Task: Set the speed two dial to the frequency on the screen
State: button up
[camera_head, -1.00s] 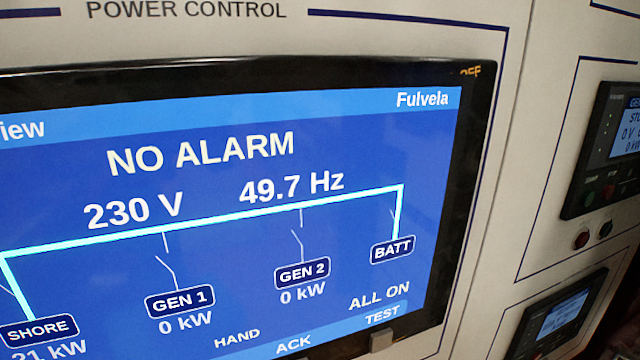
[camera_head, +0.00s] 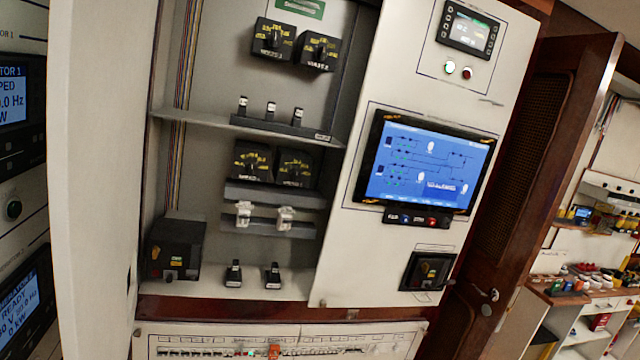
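In the head view, a pair of black dial boxes stands at the top of an open cabinet, a left one (camera_head: 272,37) and a right one (camera_head: 318,50); their labels seem to read VOLTS. A second pair of black dial boxes with yellow scales sits lower, a left one (camera_head: 252,160) and a right one (camera_head: 296,166). Their labels are too small to read, so I cannot tell which is the speed two dial, nor any dial's setting. My gripper is not in view.
A blue diagram screen (camera_head: 425,165) is on the white panel right of the cabinet. Shelves (camera_head: 210,124) with small switches cross the cabinet. A breaker row (camera_head: 280,345) runs below. A wooden door (camera_head: 530,170) and cluttered shelves (camera_head: 600,280) are at right.

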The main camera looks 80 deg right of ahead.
aim_at(295, 174)
jog(key=z, duration=1.45)
jog(key=i, duration=1)
jog(key=z, duration=0.6)
